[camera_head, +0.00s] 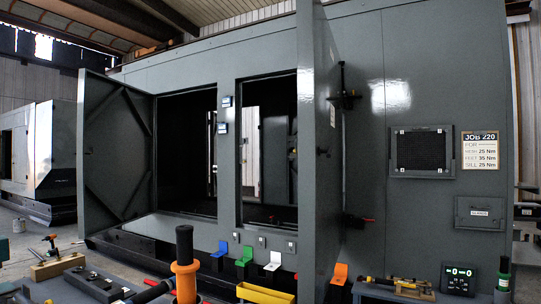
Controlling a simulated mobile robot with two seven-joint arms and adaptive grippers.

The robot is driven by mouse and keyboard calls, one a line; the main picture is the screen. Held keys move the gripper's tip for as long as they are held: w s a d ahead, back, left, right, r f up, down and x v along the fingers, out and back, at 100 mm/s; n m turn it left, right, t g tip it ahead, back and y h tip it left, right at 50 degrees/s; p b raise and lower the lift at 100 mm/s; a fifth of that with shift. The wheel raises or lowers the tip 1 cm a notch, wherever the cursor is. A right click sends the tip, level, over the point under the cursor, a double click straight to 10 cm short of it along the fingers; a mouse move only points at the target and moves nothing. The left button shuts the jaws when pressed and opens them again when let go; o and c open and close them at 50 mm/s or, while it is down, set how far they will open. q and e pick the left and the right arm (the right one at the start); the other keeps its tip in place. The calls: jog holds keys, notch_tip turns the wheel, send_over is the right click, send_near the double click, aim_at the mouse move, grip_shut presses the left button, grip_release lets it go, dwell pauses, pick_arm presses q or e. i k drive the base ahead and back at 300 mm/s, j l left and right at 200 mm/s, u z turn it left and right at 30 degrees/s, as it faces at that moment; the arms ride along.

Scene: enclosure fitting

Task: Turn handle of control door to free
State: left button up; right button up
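A large grey enclosure (265,55) fills the view. One door (115,150) stands swung open at the left, showing its braced inner face. A second door (318,150) stands open toward me near the middle, seen nearly edge-on. A small labelled hatch (480,213) on the right is shut. Neither of my grippers is in view.
A bench across the bottom holds an orange-and-black tool (185,265), a yellow tray (264,293) and other tools. Blue (220,249), green (244,256), white (273,260) and orange (340,273) tabs line the enclosure base. A sign (479,150) hangs beside a vent (422,151).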

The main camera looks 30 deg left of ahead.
aim_at(329, 151)
jog(key=u, duration=0.7)
